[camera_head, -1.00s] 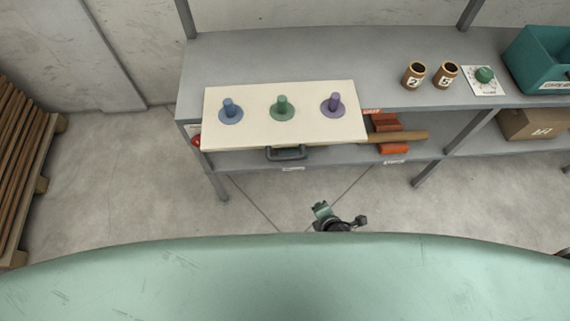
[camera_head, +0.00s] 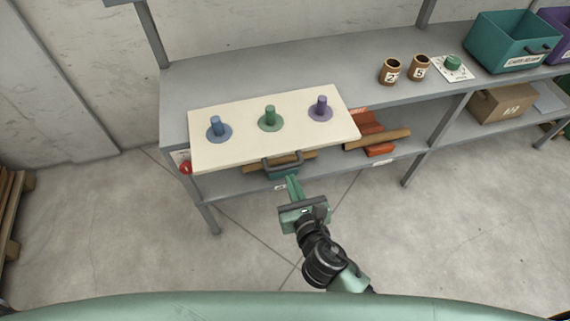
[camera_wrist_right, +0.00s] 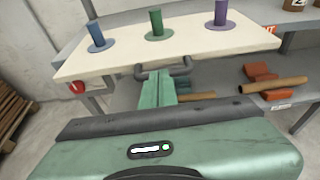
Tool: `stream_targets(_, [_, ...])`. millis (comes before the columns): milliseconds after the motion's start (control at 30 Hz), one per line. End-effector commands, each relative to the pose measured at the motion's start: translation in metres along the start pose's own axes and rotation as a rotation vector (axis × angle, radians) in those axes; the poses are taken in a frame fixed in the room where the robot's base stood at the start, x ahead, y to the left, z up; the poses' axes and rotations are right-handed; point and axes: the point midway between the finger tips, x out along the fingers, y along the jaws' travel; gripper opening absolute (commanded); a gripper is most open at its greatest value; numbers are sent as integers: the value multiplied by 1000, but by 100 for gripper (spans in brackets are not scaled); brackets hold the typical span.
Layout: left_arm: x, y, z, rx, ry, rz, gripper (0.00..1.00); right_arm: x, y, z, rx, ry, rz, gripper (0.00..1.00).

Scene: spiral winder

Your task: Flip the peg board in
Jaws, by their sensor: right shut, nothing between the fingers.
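The peg board (camera_head: 245,139) is a cream panel at the shelf's front edge, sticking out over it, with a blue peg (camera_head: 218,128), a green peg (camera_head: 270,118) and a purple peg (camera_head: 320,109) standing up on it. A dark handle (camera_head: 283,168) is on its front edge. My right gripper (camera_head: 292,182) is shut and empty, its fingers pointing at the handle from just in front. In the right wrist view the fingertips (camera_wrist_right: 158,80) overlap the handle (camera_wrist_right: 164,69); I cannot tell if they touch. My left gripper is not in view.
Two numbered brown cups (camera_head: 405,69), a white card with a green knob (camera_head: 453,66) and a teal bin (camera_head: 510,42) stand on the shelf to the right. Orange blocks and a brown roll (camera_head: 377,139) lie on the lower shelf. The floor in front is clear.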

Motion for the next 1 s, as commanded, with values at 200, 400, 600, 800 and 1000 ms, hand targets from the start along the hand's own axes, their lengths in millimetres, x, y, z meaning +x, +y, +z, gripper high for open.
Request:
stream_targets(200, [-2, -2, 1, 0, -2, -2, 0, 28, 0, 2, 2, -2, -1, 0])
stream_targets(400, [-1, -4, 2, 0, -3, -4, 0, 66, 0, 0, 2, 0, -2, 0])
stream_targets(600, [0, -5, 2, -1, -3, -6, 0, 91, 0, 0, 3, -1, -1, 0])
stream_targets(800, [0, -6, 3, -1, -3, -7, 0, 98, 0, 0, 2, 1, 0, 0])
stream_targets(1000, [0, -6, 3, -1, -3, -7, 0, 98, 0, 0, 2, 0, 0, 0])
